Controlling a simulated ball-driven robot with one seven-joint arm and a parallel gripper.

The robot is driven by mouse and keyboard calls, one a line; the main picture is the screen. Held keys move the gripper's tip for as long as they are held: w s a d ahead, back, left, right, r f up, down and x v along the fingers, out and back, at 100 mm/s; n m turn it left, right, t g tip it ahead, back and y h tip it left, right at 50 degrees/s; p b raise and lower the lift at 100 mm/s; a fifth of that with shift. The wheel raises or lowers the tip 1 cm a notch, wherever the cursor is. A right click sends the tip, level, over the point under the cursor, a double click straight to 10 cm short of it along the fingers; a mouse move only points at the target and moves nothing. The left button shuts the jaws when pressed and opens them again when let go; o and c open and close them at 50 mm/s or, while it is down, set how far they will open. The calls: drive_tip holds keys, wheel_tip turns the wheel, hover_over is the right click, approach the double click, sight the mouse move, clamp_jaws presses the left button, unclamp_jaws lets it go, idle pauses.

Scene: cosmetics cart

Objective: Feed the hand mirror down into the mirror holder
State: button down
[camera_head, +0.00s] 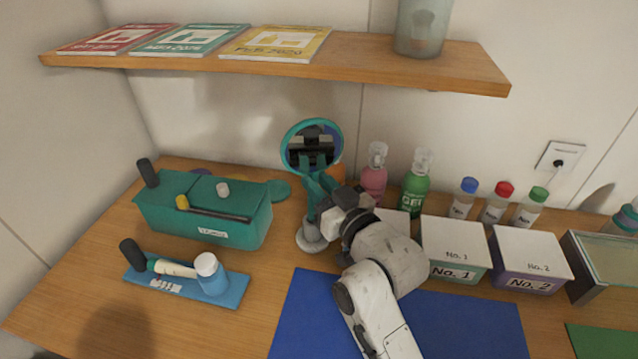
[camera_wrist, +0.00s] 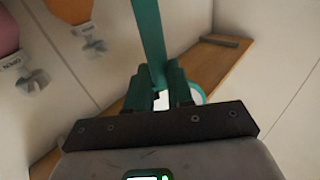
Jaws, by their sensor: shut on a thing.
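The hand mirror (camera_head: 311,122) has a round teal frame. Its face reflects dark and grey parts. It stands roughly upright, head up, near the back of the table in the head view. My gripper (camera_head: 322,186) is shut on it below the head. In the wrist view a teal strip of the mirror (camera_wrist: 149,35) runs up from between the fingertips of my gripper (camera_wrist: 158,88). A pale round base (camera_head: 310,239), apparently the mirror holder, stands on the table below the gripper. I cannot tell whether the handle's lower end is inside it.
A teal box (camera_head: 240,233) and a blue tray (camera_head: 235,296) with bottles are left. Pink (camera_head: 374,180) and green (camera_head: 415,190) bottles stand close right of the gripper. Lidded boxes (camera_head: 455,240) stand farther right. A wooden shelf (camera_head: 360,60) overhangs behind. A blue mat (camera_head: 290,325) lies in front.

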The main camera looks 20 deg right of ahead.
drive_tip(key=shift+f+b, duration=1.4)
drive_tip(key=shift+f, duration=0.35)
idle(0.5)
